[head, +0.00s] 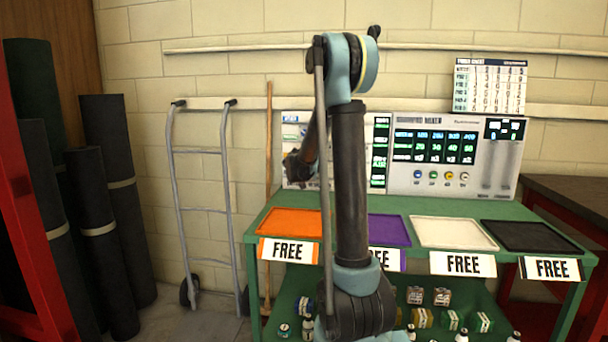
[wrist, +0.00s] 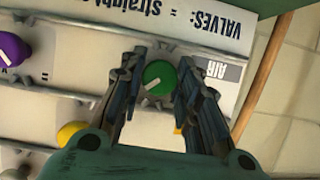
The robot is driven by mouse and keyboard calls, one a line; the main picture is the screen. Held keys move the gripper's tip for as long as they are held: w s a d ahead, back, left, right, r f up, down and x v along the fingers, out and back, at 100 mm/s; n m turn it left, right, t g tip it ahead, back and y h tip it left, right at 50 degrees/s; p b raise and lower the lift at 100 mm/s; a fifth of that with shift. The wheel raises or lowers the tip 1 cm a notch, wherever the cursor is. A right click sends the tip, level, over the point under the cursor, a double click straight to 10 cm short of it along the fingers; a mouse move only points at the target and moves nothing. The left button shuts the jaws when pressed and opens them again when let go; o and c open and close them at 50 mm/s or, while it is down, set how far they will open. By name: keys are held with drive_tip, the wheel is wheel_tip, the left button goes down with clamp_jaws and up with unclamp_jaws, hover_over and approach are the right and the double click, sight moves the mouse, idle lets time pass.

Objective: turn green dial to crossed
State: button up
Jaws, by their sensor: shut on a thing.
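The green dial (wrist: 158,78) sits between my fingers in the wrist view, on a pale panel (wrist: 262,103) beside a label reading AIR. Its white mark slants toward the lower left, at an angle to the grey pipe beside it. My gripper (wrist: 158,74) is shut on the dial, one finger on each side. In the head view my gripper (head: 297,168) is at the wall panel behind the counter, partly hidden by my arm. The dial it holds cannot be made out there.
A purple dial (wrist: 12,48) and a yellow dial (wrist: 72,135) are on neighbouring pipes. Upside-down text starting VALVES is above. A green counter (head: 375,205) with coloured trays stands before the panel. A hand truck (head: 205,210) leans at left.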

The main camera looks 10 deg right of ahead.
drive_tip(key=o, duration=1.1)
drive_tip(key=v, duration=1.1)
drive_tip(key=shift+s+r, duration=0.15)
drive_tip(key=shift+s, duration=0.25)
